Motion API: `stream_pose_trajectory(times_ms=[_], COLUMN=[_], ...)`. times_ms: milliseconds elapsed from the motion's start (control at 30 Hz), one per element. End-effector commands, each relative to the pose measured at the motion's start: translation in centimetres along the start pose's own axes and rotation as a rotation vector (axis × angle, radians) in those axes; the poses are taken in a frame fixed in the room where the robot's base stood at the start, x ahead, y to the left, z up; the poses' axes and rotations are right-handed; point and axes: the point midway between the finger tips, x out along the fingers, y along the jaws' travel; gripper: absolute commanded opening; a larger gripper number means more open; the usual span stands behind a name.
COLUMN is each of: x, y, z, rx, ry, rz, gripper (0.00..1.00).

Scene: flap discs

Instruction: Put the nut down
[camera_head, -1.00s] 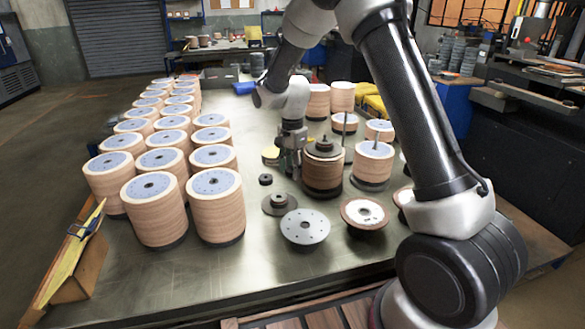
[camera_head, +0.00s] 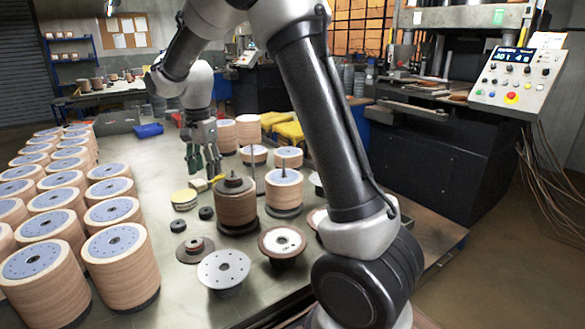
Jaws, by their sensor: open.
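A small dark nut (camera_head: 206,213) lies flat on the metal table (camera_head: 170,285), left of the flap disc stack with a spindle (camera_head: 236,205). A similar small dark ring (camera_head: 178,225) lies just to its left and nearer; I cannot tell from looks alone which is the task's nut. My gripper (camera_head: 203,174) points down above and behind the nut, clear of it. Its fingers are apart, with nothing seen between them.
Rows of tall disc stacks (camera_head: 120,265) fill the table's left side. A flanged part (camera_head: 195,250), a grey disc (camera_head: 223,268) and a brown-rimmed disc (camera_head: 282,242) lie in front. Yellowish discs (camera_head: 184,197) lie left of the nut. Bare table shows between.

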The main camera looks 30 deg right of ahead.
Motion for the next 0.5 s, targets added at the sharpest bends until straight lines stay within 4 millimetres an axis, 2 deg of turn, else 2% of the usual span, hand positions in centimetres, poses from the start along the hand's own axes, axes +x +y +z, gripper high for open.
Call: stream_pose_trajectory(times_ms=[33,167,300,400,500], x=[-1.8,-6.5,-10.2,-11.4,-11.6], y=[1.6,7.8,16.0,21.8,26.9], z=[-0.3,-0.5,0.1,1.2,2.5], rx=[-0.037,-0.209,-0.433,-0.595,-0.744], ry=[0.007,0.038,0.097,0.151,0.210], rz=[-0.021,-0.077,-0.133,-0.161,-0.178], gripper=[0.48,0.48,0.48,0.48,0.48])
